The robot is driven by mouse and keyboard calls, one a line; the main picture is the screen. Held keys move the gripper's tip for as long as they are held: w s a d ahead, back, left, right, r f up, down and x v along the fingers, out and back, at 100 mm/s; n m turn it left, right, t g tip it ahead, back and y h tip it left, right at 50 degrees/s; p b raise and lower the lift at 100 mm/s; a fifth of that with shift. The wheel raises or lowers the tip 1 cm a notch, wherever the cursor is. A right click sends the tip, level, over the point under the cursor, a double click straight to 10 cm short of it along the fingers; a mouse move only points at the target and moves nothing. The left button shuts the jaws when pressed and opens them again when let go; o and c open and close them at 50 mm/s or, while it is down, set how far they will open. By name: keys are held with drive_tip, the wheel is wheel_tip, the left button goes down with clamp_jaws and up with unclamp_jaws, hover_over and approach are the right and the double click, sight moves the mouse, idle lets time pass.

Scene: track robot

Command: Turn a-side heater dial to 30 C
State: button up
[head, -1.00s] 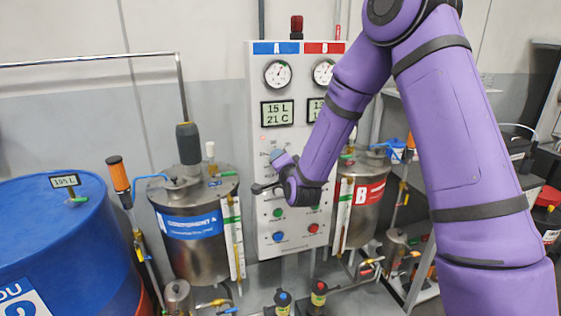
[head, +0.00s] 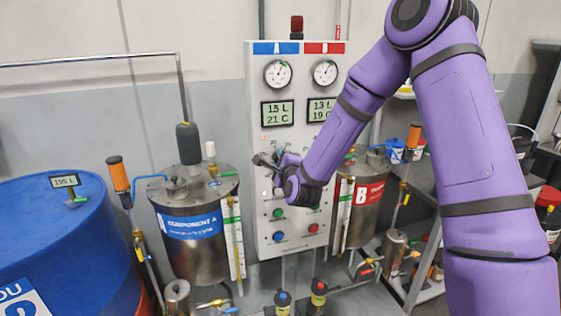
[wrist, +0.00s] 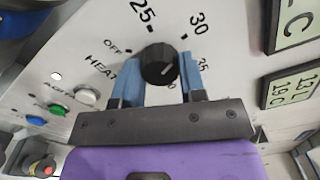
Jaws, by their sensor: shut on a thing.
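The a-side heater dial, a round black knob (wrist: 158,66), is on the white panel (wrist: 75,25) in the wrist view. Scale marks OFF, 25, 30 and 35 stand around it, with a HEAT label at the left. A pale pointer line on the knob faces lower right, away from the 30. My gripper (wrist: 160,63) has one blue finger on each side of the knob and is shut on it. In the head view my gripper (head: 268,160) is at the panel's left half and hides the dial. The A display (head: 277,113) reads 15 L, 21 C.
Below the dial are several buttons, including green (head: 278,213), blue (head: 278,237) and red (head: 313,228). The component A tank (head: 195,260) stands left of the panel and the B tank (head: 366,215) right of it. A blue drum (head: 60,240) is at far left.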

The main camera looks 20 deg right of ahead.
drive_tip(key=shift+m, duration=0.8)
drive_tip(key=o, duration=0.9)
drive_tip(key=shift+s, duration=0.15)
drive_tip(key=s, duration=1)
drive_tip(key=shift+s, duration=0.3)
